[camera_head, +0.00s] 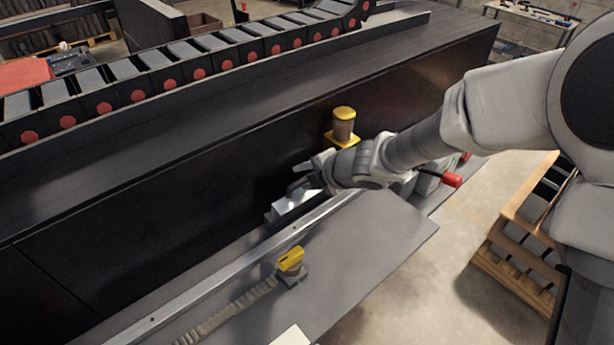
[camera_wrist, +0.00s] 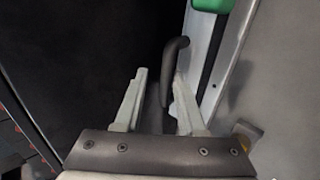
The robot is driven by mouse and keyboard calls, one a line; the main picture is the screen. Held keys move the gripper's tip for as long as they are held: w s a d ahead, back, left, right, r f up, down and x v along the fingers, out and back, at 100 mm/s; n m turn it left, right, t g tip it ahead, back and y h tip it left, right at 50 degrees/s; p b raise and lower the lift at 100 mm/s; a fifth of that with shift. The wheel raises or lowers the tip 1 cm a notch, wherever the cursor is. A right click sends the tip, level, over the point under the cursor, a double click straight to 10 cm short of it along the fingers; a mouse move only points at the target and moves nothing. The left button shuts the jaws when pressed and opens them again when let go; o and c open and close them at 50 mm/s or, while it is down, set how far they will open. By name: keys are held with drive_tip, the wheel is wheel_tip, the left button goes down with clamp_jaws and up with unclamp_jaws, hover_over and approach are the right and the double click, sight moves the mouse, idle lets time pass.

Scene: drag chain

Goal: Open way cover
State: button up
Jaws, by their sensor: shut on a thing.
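My gripper (camera_head: 303,182) reaches in from the right, low against the dark front of the long machine. In the wrist view its two pale fingers (camera_wrist: 160,77) stand on either side of a dark curved handle (camera_wrist: 172,72), and the gripper is shut on it. The handle is hidden by my gripper in the head view. A light metal block (camera_head: 292,206) sits just below the fingers, beside a long metal rail (camera_head: 240,258). I cannot tell where the way cover's edges are.
A yellow-capped post (camera_head: 344,122) stands close behind my wrist. A drag chain (camera_head: 185,75) with red discs runs along the machine top. A yellow-topped fitting (camera_head: 291,261) with a ribbed hose lies in front of the rail. A wooden rack (camera_head: 520,250) stands on the right.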

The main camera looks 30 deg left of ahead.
drive_tip(key=shift+r, duration=0.1)
drive_tip(key=shift+d+r, duration=0.25)
drive_tip(key=shift+r, duration=0.15)
drive_tip(key=p+v, duration=0.3)
drive_tip(key=v, duration=1.3)
drive_tip(key=shift+s+d+p, duration=0.2)
drive_tip(key=shift+d+p, duration=0.05)
drive_tip(key=shift+p, duration=0.05)
